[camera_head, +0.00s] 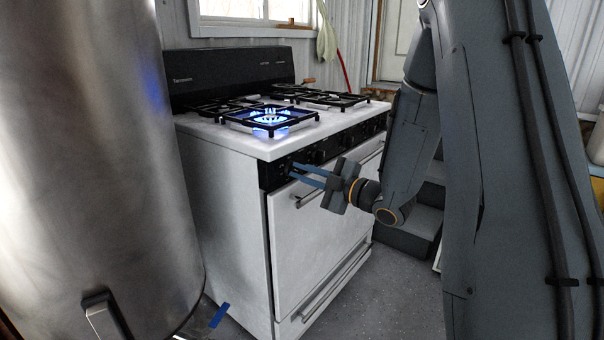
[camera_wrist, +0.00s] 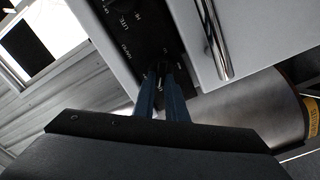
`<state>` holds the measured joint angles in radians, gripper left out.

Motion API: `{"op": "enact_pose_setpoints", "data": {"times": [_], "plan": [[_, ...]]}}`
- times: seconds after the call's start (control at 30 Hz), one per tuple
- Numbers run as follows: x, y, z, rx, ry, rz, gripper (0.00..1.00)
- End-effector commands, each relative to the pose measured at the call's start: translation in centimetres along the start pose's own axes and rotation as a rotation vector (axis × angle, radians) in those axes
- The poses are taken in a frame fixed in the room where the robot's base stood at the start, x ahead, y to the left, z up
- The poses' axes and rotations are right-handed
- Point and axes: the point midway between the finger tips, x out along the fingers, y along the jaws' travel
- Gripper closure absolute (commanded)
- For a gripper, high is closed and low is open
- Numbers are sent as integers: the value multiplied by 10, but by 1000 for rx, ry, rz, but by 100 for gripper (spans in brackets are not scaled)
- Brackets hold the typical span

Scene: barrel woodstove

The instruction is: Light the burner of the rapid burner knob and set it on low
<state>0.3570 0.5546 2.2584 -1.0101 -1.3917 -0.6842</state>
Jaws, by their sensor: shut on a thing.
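A white gas stove (camera_head: 225,190) with a black control panel (camera_head: 270,177) stands in the middle of the head view. A blue flame (camera_head: 270,117) burns at the front-left burner, under its black grate. My gripper (camera_head: 291,170) reaches the left end of the panel. Its blue fingers are shut on a knob there, which they mostly hide. In the wrist view the fingers (camera_wrist: 164,80) meet at the black panel (camera_wrist: 138,35), where white markings show around the knob. The knob's exact angle cannot be told.
A large metal barrel (camera_head: 90,150) stands close on the left. The oven door handle (camera_head: 305,195) is just below my gripper; it also shows in the wrist view (camera_wrist: 213,40). Grey steps (camera_head: 415,220) are right of the stove. Some floor (camera_head: 375,300) in front is clear.

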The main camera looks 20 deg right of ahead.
Motion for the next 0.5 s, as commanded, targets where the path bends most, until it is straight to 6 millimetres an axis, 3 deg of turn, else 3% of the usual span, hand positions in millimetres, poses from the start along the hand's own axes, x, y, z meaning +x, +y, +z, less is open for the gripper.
{"op": "enact_pose_setpoints", "data": {"times": [0.07, 0.1, 0.2, 0.5], "plan": [[0, -1, 0, 1, 1, -1, 100], [0, -1, 0, 1, 1, -2, 83], [0, -1, 0, 1, 1, -1, 70], [-2, 0, 0, 1, 0, 0, 70]]}}
